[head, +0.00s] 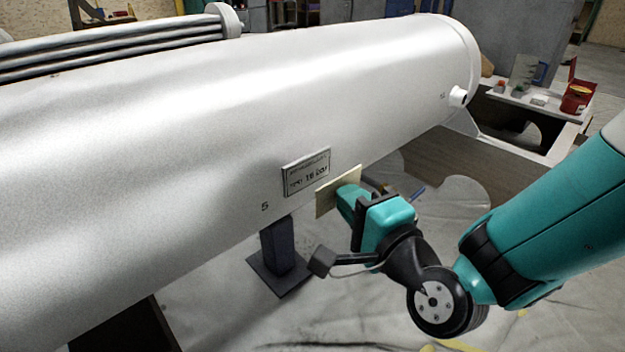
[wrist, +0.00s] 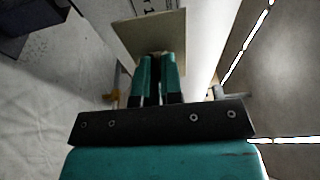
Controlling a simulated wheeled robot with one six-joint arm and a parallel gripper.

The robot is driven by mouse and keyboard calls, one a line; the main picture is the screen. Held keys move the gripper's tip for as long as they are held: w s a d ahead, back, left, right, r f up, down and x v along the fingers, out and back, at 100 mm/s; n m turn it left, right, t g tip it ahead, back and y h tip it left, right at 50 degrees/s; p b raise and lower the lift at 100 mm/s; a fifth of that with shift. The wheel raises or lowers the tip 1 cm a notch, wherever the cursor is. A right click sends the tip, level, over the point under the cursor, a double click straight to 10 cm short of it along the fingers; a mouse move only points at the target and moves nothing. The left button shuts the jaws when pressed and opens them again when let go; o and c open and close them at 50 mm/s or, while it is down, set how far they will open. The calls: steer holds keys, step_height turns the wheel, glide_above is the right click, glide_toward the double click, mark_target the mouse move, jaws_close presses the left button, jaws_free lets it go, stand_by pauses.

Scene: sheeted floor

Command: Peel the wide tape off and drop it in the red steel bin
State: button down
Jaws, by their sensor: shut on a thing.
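A flat beige piece of wide tape (head: 325,202) is at the end of my gripper (head: 346,196), beside the lower right edge of a lettered nameplate on the large white tank (head: 150,150). In the wrist view the tape (wrist: 150,32) is a stiff-looking square across the fingertips, with the nameplate (wrist: 155,5) partly behind it. My gripper (wrist: 158,62) is shut on the tape. Whether any edge still touches the tank is unclear. The red steel bin (head: 577,97), with a yellow label and its lid apparently raised, stands on the bench at the far right.
The bench (head: 545,112) also holds several small items near the bin. A dark support post (head: 283,255) stands under the tank. Pale sheeting (head: 330,315) covers the floor. Grey cabinets (head: 520,30) stand behind.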

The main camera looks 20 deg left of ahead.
steer(key=d+b, duration=0.1)
steer(key=s+d+b, duration=0.1)
steer(key=shift+d+b, duration=0.15)
steer(key=shift+b, duration=0.2)
stand_by(0.4)
